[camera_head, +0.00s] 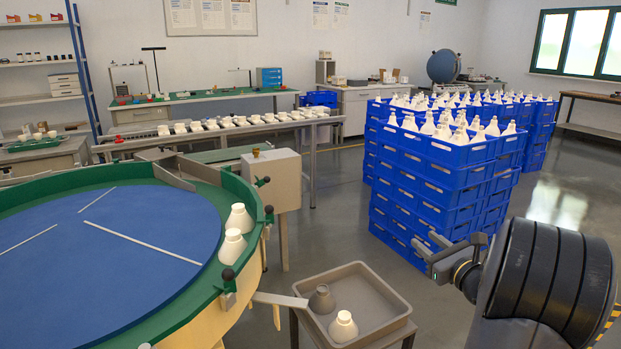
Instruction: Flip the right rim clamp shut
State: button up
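A large round table with a blue disc (120,245) and a green rim (239,190) fills the left. My gripper (425,242) is at the right, in front of the blue crates and well apart from the rim. Its two fingers are spread with nothing visible between them.
Two white bulbs (232,246) stand at the rim's inner edge. A grey tray (365,275) with a grey and a white bulb is below, between rim and gripper. Stacked blue crates (440,180) of bulbs stand behind my gripper. A beige box (272,180) stands beside the rim.

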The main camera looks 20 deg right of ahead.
aim_at(260, 184)
jog(key=l+z, duration=0.75)
jog(key=i+l+z, duration=0.2)
jog(key=z, duration=0.2)
jog(key=i+l, duration=0.4)
jog(key=i, duration=0.2)
jog(key=i+l+u, duration=0.1)
jog(key=i+l, duration=0.3)
jog(key=i, duration=0.15)
jog(key=i+u, duration=0.2)
jog(key=u, duration=0.2)
jog(key=i+l+u, duration=0.1)
jog(key=u, duration=0.3)
jog(key=i+l+u, duration=0.15)
jog(key=i+u, duration=0.25)
jog(key=l+u, duration=0.2)
jog(key=u, duration=0.2)
jog(key=i+l+u, duration=0.1)
jog(key=u, duration=0.3)
jog(key=i+l+u, duration=0.15)
jog(key=u, duration=0.25)
jog(key=i+l+u, duration=0.1)
jog(key=u, duration=0.3)
jog(key=l+u, duration=0.35)
jog(key=i+l+u, duration=0.15)
jog(key=u, duration=0.2)
jog(key=i+l+u, duration=0.1)
jog(key=l+u, duration=0.4)
jog(key=u, duration=0.15)
jog(key=i, duration=0.05)
